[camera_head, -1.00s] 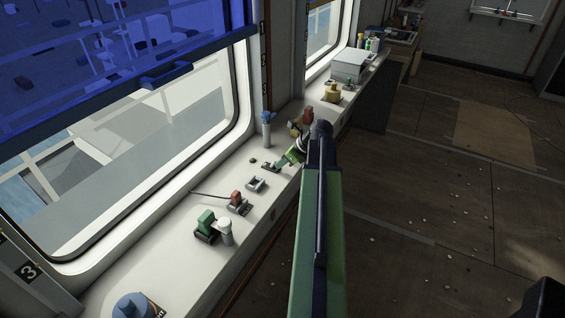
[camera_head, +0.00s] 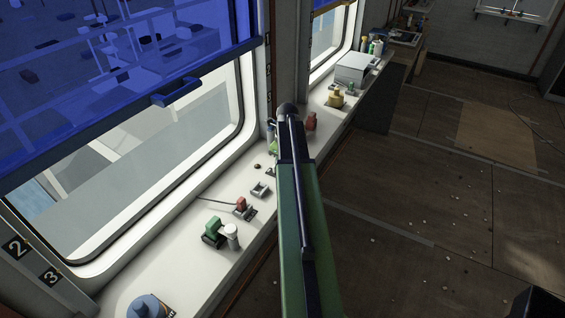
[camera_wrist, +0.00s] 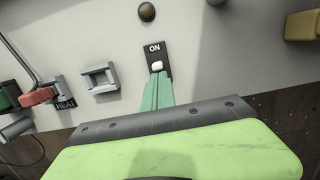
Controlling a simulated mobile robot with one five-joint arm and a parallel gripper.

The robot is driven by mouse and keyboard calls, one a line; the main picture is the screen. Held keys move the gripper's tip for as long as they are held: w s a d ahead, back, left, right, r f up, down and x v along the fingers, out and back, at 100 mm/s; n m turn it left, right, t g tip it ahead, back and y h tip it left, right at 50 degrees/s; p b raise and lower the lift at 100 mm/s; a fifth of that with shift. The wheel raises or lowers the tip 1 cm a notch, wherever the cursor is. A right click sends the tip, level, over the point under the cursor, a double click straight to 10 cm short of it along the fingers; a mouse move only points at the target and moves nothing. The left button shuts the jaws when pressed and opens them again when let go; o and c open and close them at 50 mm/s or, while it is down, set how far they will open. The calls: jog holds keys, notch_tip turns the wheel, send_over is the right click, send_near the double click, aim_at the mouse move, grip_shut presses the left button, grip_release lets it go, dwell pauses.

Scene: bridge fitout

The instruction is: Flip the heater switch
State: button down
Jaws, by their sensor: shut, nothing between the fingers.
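In the wrist view a dark switch plate (camera_wrist: 154,52) marked ON has a small white rocker (camera_wrist: 157,66) at its lower part. My gripper (camera_wrist: 157,80) is shut and empty, its green fingertips right at the rocker's lower edge. I cannot tell if they touch. Left of it, a red-handled lever (camera_wrist: 38,96) has a plate marked HEAT (camera_wrist: 66,103).
An empty grey bracket (camera_wrist: 100,78) sits between the lever and the ON switch. A brown knob (camera_wrist: 147,11) is behind the switch. Floor at right is open.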

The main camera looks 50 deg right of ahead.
jog(key=shift+w+r+g, duration=0.15)
jog(key=shift+w+g, duration=0.25)
jog(key=shift+a, duration=0.1)
jog(key=shift+s, duration=0.1)
jog(key=shift+r+p, duration=0.8)
jog(key=shift+p, duration=0.05)
notch_tip(320, 180, up, 10)
jog(key=w+p, duration=0.2)
jog(key=p, duration=0.7)
jog(key=shift+a+p, duration=0.25)
jog(key=shift+p, duration=0.15)
